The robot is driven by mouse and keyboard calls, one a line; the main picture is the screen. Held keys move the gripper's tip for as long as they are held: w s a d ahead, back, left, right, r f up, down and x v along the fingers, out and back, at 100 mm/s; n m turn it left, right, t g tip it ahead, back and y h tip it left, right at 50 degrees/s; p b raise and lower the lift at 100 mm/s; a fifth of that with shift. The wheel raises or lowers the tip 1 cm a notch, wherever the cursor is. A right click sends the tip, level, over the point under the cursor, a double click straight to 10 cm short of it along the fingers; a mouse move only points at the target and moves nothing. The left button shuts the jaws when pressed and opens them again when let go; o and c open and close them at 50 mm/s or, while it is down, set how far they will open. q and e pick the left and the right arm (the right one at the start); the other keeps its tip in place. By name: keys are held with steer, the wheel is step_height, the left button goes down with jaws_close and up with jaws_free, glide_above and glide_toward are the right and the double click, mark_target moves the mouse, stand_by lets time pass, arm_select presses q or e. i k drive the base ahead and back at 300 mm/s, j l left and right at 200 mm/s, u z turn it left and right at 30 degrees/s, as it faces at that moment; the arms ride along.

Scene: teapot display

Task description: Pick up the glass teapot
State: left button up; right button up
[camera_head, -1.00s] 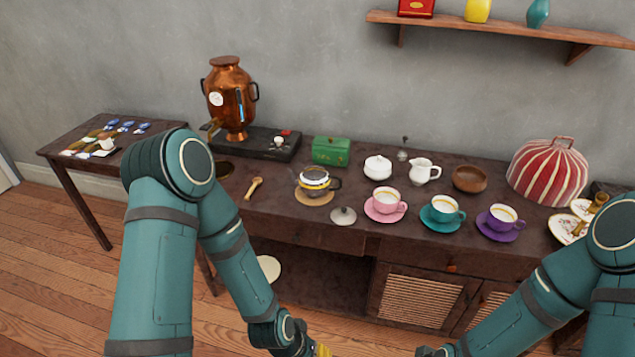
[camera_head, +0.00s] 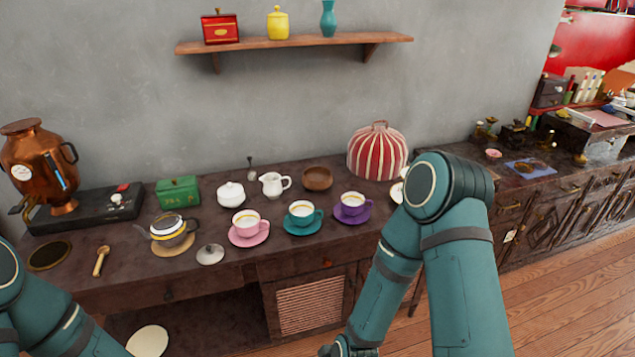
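The glass teapot (camera_head: 172,232) stands upright on a round tan mat (camera_head: 173,250) at the left part of the dark table.
A copper samovar (camera_head: 40,166), wooden spoon (camera_head: 101,260) and green box (camera_head: 178,192) are near the teapot. A striped cosy (camera_head: 378,152) stands farther right.

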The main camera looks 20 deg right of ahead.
mark_target(168, 229)
steer(key=i+j+z, duration=0.1)
steer(key=z, duration=0.3)
steer(key=j+z, duration=0.3)
steer(key=z, duration=0.15)
steer(key=j+z, duration=0.2)
steer(key=z, duration=0.2)
steer(key=j+z, duration=0.2)
steer(key=j, duration=0.3)
steer(key=k+j+z, duration=0.15)
steer(key=j, duration=0.35)
steer(key=i, duration=0.05)
